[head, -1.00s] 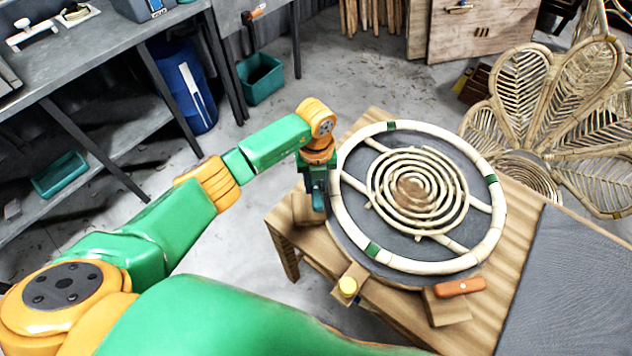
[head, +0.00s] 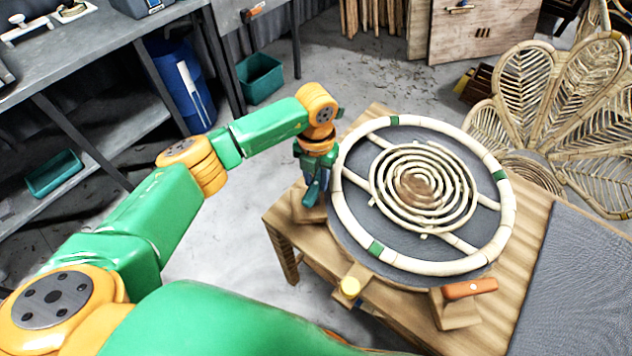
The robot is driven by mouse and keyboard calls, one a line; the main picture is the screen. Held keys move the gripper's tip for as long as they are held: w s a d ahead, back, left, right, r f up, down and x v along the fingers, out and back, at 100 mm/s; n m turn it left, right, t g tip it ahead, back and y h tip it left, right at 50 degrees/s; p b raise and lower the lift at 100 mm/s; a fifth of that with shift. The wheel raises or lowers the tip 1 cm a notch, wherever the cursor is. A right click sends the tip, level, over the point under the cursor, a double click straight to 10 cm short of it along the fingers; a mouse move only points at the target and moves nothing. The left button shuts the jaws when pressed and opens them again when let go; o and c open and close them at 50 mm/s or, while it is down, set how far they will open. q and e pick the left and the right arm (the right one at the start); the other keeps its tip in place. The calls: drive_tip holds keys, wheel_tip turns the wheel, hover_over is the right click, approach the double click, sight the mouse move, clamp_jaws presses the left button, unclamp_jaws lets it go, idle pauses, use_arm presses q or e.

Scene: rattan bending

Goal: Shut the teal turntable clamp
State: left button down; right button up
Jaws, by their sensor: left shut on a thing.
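The teal turntable clamp (head: 311,193) is on a wooden block (head: 306,209) at the left edge of the round grey turntable (head: 416,248). My left gripper (head: 316,180) comes down over the block and is shut on the teal clamp's handle. The fingers hide much of the handle, and its lower end slants down to the left. A pale rattan ring with green bands and a rattan spiral (head: 422,187) lie on the turntable. My right gripper is out of view.
A yellow-ended clamp (head: 350,287) and an orange-handled clamp (head: 470,288) sit on blocks along the turntable's front edge. The wooden table (head: 525,210) bears a grey mat (head: 575,285) at right. A rattan chair (head: 550,100) stands behind. Open floor lies left of the table.

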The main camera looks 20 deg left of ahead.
use_arm(q)
drive_tip(key=m+b, duration=0.4)
drive_tip(key=m, duration=0.2)
drive_tip(key=shift+f+b, duration=0.2)
drive_tip(key=shift+b, duration=0.2)
drive_tip(key=m+b, duration=0.1)
drive_tip(key=m, duration=0.1)
drive_tip(key=shift+m+b, duration=0.3)
drive_tip(key=shift+m, duration=0.1)
drive_tip(key=shift+r+m+b, duration=0.15)
drive_tip(key=shift+m+b, duration=0.55)
drive_tip(key=shift+m, duration=0.7)
drive_tip(key=c, duration=0.6)
unclamp_jaws()
drive_tip(key=shift+r, duration=0.15)
wheel_tip(320, 180, up, 7)
drive_tip(key=shift+b, duration=0.55)
